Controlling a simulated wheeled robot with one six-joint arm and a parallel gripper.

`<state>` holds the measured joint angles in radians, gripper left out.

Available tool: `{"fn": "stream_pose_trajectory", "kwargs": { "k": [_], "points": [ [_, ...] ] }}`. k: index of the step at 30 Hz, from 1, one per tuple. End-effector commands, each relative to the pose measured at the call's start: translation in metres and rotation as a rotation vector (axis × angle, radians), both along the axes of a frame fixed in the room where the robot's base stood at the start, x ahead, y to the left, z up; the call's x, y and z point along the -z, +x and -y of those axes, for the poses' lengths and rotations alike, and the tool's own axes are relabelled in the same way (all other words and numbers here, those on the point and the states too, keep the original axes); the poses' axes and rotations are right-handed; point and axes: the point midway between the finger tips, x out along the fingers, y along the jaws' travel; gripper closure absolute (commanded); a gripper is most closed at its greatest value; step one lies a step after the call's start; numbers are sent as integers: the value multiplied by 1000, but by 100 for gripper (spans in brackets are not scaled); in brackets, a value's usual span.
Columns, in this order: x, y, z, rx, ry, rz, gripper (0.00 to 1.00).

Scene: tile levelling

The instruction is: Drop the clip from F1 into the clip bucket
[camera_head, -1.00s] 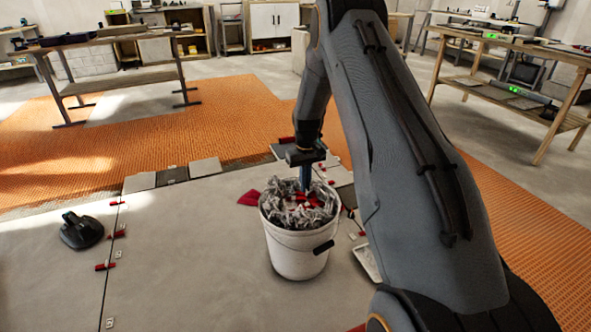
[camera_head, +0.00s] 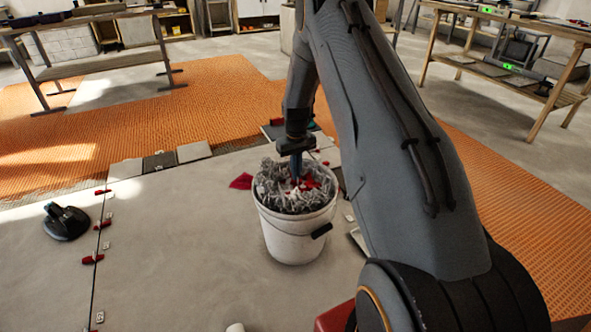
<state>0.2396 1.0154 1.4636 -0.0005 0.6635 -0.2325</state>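The clip bucket (camera_head: 290,238) is a white pail with a dark handle grip, standing on the grey tiles in the middle of the view. It is heaped with grey clips (camera_head: 272,188) and a few red pieces (camera_head: 310,183). My gripper (camera_head: 296,180) points down over the bucket, its fingertips at or just above the heap. The fingers are small and partly lost against the heap, so I cannot tell whether they are open or hold a clip.
A black suction-cup tool (camera_head: 66,221) stands on the tiles at left. Red wedges (camera_head: 93,259) sit along a tile joint. A red piece (camera_head: 241,181) lies left of the bucket. Workbenches (camera_head: 510,68) stand behind, beyond orange-coated floor (camera_head: 225,95).

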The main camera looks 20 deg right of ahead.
Motion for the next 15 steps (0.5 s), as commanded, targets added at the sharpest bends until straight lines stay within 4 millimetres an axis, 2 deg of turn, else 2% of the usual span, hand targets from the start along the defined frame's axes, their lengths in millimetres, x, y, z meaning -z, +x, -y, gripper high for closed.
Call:
{"fn": "stream_pose_trajectory", "kwargs": {
  "k": [8, 9, 12, 15],
  "points": [
    [2, 0, 0, 0, 0, 1, 100],
    [2, 0, 0, 0, 0, 1, 91],
    [2, 0, 0, 0, 0, 1, 76],
    [2, 0, 0, 0, 0, 1, 76]
  ]
}}
